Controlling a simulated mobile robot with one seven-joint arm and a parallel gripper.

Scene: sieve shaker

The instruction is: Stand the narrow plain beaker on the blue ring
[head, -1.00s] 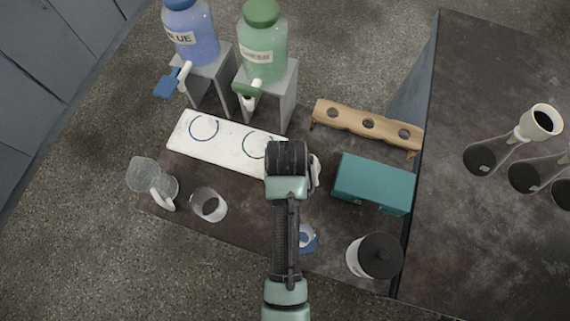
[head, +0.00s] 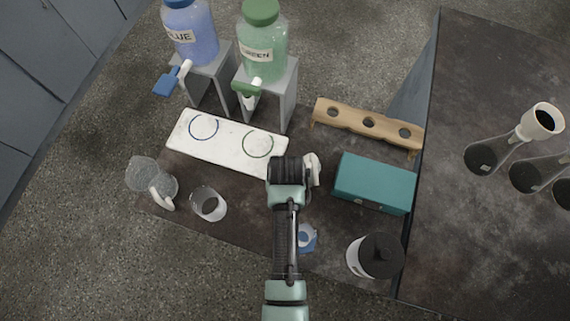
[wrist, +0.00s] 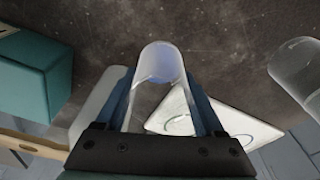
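The narrow plain beaker (wrist: 160,62) is clear with a bluish tint and shows between the fingertips in the wrist view. In the head view it appears to be the bluish vessel (head: 307,240) beside my forearm, partly hidden. My gripper (wrist: 159,75) has its fingers apart, one on each side of the beaker; I see no clear grip, and contact is hard to judge. In the head view my arm hides the fingers. The blue ring (head: 191,128) lies on the left of a white board (head: 230,142), with nothing on it.
A green ring (head: 270,150) is on the board's right. A wider beaker (head: 208,205) and a handled jug (head: 145,175) stand left. A teal box (head: 374,182), wooden rack (head: 345,112) and black-lidded canister (head: 380,256) are right. Blue (head: 192,38) and green (head: 263,48) dispensers stand behind.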

